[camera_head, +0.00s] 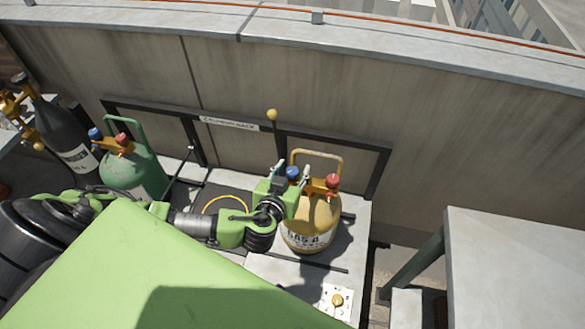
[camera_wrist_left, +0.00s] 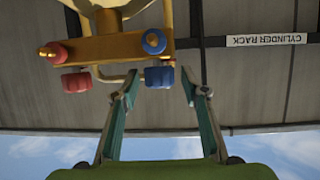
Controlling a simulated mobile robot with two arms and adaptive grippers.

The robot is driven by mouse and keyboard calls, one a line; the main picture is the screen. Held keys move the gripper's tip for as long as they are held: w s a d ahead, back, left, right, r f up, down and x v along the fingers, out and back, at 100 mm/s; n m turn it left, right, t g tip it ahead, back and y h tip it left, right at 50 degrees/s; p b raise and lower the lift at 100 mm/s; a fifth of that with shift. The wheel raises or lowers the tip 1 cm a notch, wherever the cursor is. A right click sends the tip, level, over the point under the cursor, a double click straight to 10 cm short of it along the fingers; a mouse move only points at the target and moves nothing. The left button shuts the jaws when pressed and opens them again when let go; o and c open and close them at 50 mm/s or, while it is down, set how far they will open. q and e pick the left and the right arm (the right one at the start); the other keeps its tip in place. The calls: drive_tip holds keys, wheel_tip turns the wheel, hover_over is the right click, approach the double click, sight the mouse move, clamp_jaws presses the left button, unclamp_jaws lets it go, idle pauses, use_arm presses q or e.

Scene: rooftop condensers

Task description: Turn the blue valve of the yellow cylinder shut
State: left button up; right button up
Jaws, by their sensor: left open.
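The yellow cylinder (camera_head: 312,215) stands upright in the rack, with a handle on top and a label reading "GAS A". Its blue valve (camera_head: 292,173) is on the left of its top and its red valve (camera_head: 332,181) is on the right. My left gripper (camera_head: 290,177) is open at the blue valve. In the left wrist view, an inverted view, the tips of the left gripper (camera_wrist_left: 160,88) lie on either side of the lower blue knob (camera_wrist_left: 159,77). I cannot tell whether they touch it. My right gripper is not in view.
A green cylinder (camera_head: 132,172) with its own blue and red valves stands to the left, with a dark cylinder (camera_head: 66,132) beyond. The black rack frame (camera_head: 370,172) and concrete wall (camera_head: 440,140) are behind. A grey table (camera_head: 520,265) stands at the right.

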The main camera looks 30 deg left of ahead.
use_arm(q)
drive_tip(key=shift+c, duration=1.1)
drive_tip(key=c, duration=0.9)
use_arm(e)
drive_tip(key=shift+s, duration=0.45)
use_arm(q)
drive_tip(key=shift+f, duration=0.1)
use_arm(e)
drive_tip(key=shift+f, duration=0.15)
